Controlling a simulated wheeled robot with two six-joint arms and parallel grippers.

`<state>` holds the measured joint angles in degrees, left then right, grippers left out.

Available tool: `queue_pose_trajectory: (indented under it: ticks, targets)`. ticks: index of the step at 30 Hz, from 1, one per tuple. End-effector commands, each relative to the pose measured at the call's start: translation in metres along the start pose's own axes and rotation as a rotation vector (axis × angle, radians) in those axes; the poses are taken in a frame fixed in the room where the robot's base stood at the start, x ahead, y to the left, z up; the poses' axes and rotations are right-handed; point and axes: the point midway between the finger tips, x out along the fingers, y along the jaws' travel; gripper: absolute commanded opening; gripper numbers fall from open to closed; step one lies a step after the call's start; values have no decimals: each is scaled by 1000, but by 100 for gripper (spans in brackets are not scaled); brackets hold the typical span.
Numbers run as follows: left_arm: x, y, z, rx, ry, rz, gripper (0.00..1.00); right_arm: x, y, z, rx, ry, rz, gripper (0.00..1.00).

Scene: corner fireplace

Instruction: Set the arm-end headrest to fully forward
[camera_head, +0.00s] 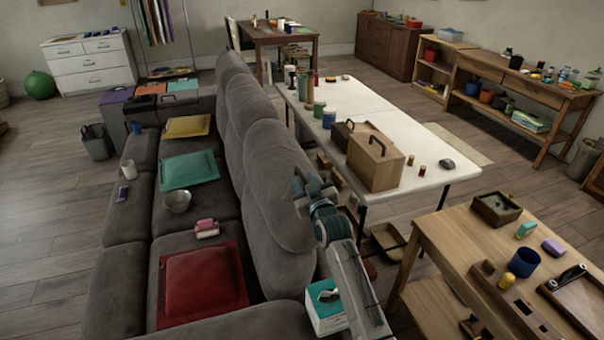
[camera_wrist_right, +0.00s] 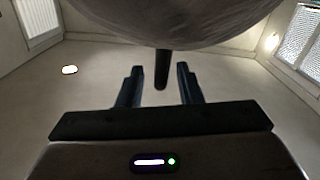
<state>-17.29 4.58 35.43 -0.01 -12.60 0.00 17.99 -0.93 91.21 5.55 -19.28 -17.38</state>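The grey sofa (camera_head: 138,225) runs along the left middle of the head view. Its nearest backrest, with a rounded padded headrest (camera_head: 275,165) at the top, is at the arm end. My right gripper (camera_head: 311,186) is just right of this headrest, at its rear side. In the right wrist view, a grey padded underside (camera_wrist_right: 175,22) fills the top. A short dark post or lever (camera_wrist_right: 161,72) hangs from it. The fingers of my right gripper (camera_wrist_right: 160,86) are apart, one each side of the post, with gaps showing. My left gripper is out of view.
A long white table (camera_head: 440,172) with a wooden box (camera_head: 376,160) stands behind the sofa. A wooden table (camera_head: 450,240) is at the near right. A tissue box (camera_head: 325,308) is beside my right forearm. A red cushion (camera_head: 200,282) lies on the near seat.

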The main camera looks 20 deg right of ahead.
Motion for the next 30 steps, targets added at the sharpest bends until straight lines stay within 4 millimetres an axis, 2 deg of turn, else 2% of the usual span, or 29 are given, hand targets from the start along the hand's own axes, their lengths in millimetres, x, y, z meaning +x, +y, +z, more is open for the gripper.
queue_pose_trajectory:
  ticks: [6, 17, 22, 23, 30]
  targets:
    - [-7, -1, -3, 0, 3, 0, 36, 22, 0, -1, 1, -1, -1, 32]
    - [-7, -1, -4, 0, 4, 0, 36, 26, 0, 1, 0, -1, 0, 32]
    - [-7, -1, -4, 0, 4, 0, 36, 26, 0, 0, 0, -1, 0, 3]
    - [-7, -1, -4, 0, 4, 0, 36, 26, 0, 0, 0, -1, 0, 0]
    - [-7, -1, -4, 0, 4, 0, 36, 26, 0, 0, -1, 0, 0, 0]
